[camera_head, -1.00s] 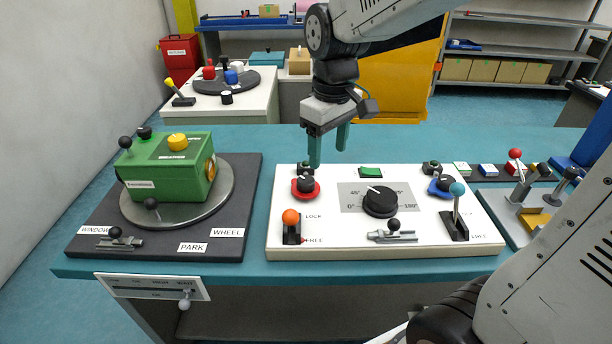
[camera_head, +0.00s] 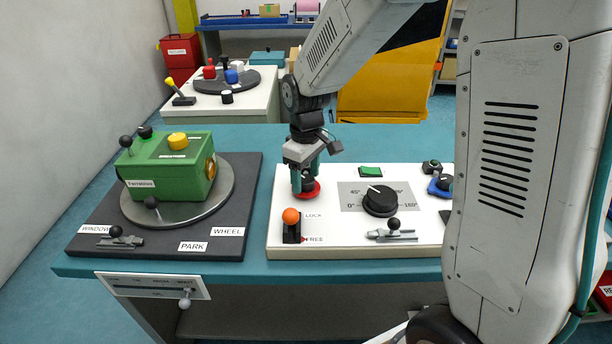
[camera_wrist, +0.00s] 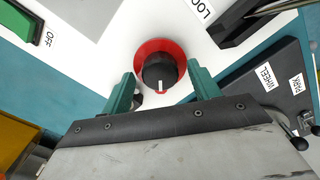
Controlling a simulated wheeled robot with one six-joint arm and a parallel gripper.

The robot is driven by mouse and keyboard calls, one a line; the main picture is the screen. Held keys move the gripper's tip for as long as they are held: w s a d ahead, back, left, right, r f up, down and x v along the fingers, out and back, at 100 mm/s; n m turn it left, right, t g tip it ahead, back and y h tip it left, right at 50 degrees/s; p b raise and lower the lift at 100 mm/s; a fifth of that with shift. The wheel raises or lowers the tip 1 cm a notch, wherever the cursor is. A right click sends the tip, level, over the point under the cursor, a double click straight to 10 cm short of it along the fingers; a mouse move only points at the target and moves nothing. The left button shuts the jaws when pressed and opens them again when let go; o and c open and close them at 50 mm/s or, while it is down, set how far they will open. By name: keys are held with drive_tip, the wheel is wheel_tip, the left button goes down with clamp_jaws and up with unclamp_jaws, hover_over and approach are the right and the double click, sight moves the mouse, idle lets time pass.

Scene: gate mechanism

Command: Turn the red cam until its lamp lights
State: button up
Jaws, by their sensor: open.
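The red cam (camera_head: 309,190) is a red disc with a black knob on the white panel's left part. In the wrist view the red cam (camera_wrist: 142,52) shows its black knob with a white mark pointing toward my gripper. My gripper (camera_head: 305,181) is over the cam, its green fingers on either side of the knob. In the wrist view my gripper (camera_wrist: 160,88) is open, with the knob between and a little beyond the fingertips. I cannot tell whether a finger touches it. The cam's lamp, behind it, is mostly hidden by my gripper.
An orange-topped lever (camera_head: 291,222) stands in front of the cam by LOCK and FREE labels. A large black dial (camera_head: 380,201) is to the right, a green switch (camera_head: 371,171) behind it. A green box (camera_head: 165,168) sits on a turntable at left.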

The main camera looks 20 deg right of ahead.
drive_tip(key=shift+f, duration=0.25)
drive_tip(key=shift+c, duration=0.3)
drive_tip(key=c, duration=0.9)
drive_tip(key=shift+m, duration=0.4)
drive_tip(key=m, duration=0.3)
drive_tip(key=shift+m, duration=0.3)
drive_tip(key=m, duration=0.4)
drive_tip(key=shift+m, duration=0.3)
